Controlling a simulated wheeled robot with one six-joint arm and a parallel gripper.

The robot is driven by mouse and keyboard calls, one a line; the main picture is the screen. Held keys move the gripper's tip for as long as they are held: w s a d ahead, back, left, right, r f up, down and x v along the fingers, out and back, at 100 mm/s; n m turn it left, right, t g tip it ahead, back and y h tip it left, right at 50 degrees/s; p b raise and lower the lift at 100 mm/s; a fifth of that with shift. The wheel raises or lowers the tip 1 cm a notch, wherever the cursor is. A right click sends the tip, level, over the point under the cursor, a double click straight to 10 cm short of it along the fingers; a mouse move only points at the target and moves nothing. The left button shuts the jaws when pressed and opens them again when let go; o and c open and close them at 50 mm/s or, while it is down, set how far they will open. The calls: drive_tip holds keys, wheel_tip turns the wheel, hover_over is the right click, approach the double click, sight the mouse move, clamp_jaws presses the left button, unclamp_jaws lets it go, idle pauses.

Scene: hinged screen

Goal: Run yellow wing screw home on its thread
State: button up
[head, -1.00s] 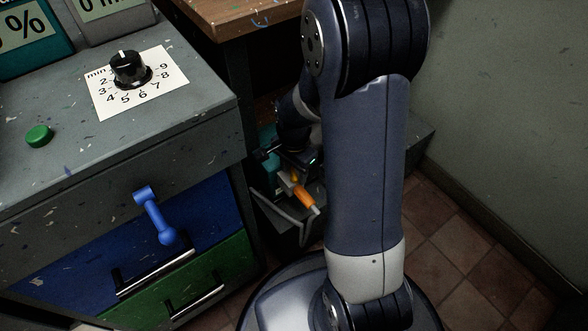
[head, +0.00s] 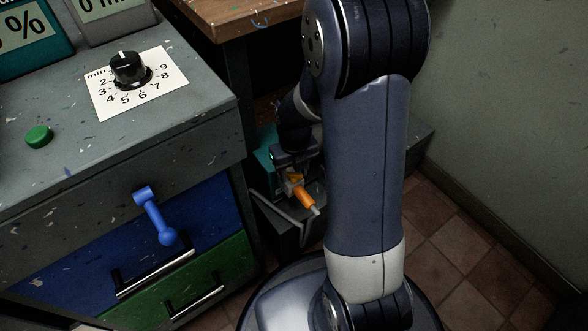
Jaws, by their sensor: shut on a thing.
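My gripper (head: 294,171) is low behind my arm, in the dark gap right of the grey cabinet. It is shut on the yellow wing screw (head: 296,178), of which only a small yellow-orange patch shows at the jaws. The thread and how far the screw sits on it are hidden by the gripper and by the small scale.
An orange handle with a pale tip (head: 304,198) sticks out just below the gripper, beside a dark box or bracket (head: 292,229). A teal thing (head: 266,152) is left of the gripper. The grey cabinet (head: 190,120), with a blue lever (head: 154,215), stands left.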

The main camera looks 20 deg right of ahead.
drive_tip(key=o, duration=0.8)
wheel_tip(320, 180, up, 3)
drive_tip(key=shift+f+p, duration=0.2)
drive_tip(key=shift+p, duration=1)
drive_tip(key=shift+f, duration=0.15)
drive_tip(key=shift+n, duration=0.3)
